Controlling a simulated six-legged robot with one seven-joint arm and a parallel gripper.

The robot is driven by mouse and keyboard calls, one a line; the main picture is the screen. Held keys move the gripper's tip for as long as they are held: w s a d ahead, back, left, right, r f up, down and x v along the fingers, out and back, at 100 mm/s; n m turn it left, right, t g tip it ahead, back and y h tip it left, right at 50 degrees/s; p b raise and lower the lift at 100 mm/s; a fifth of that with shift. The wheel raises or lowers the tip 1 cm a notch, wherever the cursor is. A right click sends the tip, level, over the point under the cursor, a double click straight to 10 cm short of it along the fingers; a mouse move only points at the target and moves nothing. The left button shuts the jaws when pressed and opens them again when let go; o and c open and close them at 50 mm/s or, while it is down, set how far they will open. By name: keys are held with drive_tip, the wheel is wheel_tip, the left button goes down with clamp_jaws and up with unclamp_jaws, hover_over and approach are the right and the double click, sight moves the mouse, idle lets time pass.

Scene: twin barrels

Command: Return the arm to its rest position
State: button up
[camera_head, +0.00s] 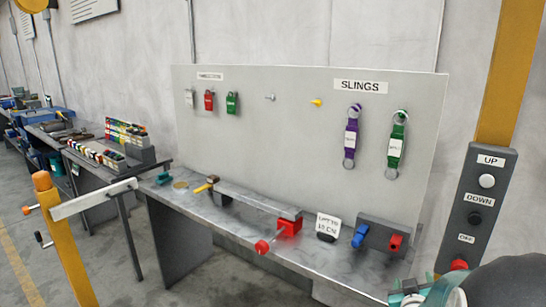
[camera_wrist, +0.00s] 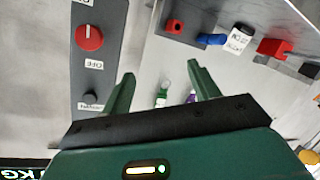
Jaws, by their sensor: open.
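In the wrist view my gripper (camera_wrist: 161,69) has its two green fingers spread wide, with nothing between them. The view is turned over, and the pegboard's green sling and purple sling show small and far off behind the gap between the fingers. The control box (camera_wrist: 98,20) with a red knob (camera_wrist: 89,37) is left of the fingers, apart from them as far as I can tell. In the head view parts of my arm fill the lower right corner; the fingers cannot be made out there.
A grey control box (camera_head: 481,215) on a yellow post (camera_head: 510,70) stands close at right. A white barrier arm (camera_head: 95,198) crosses at left. Open floor lies lower left.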

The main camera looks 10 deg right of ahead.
drive_tip(key=w+a+r+g+y, duration=0.1)
drive_tip(key=a+r+y, duration=0.1)
drive_tip(key=a, duration=0.4)
drive_tip(key=w+a+r+y, duration=0.1)
drive_tip(key=a+y, duration=0.2)
drive_tip(key=a, duration=0.3)
drive_tip(key=s+a+r+g+y, duration=0.2)
drive_tip(key=s+a+r, duration=0.1)
drive_tip(key=s+a, duration=0.4)
drive_tip(key=s+a+r+n+g+y, duration=0.1)
drive_tip(key=s+a+r+g+y, duration=0.1)
drive_tip(key=s+a, duration=0.5)
drive_tip(key=a+g, duration=0.1)
drive_tip(key=a, duration=0.4)
drive_tip(key=shift+s+a+r+n, duration=0.2)
drive_tip(key=shift+s+r+n, duration=0.1)
drive_tip(key=shift+r, duration=0.1)
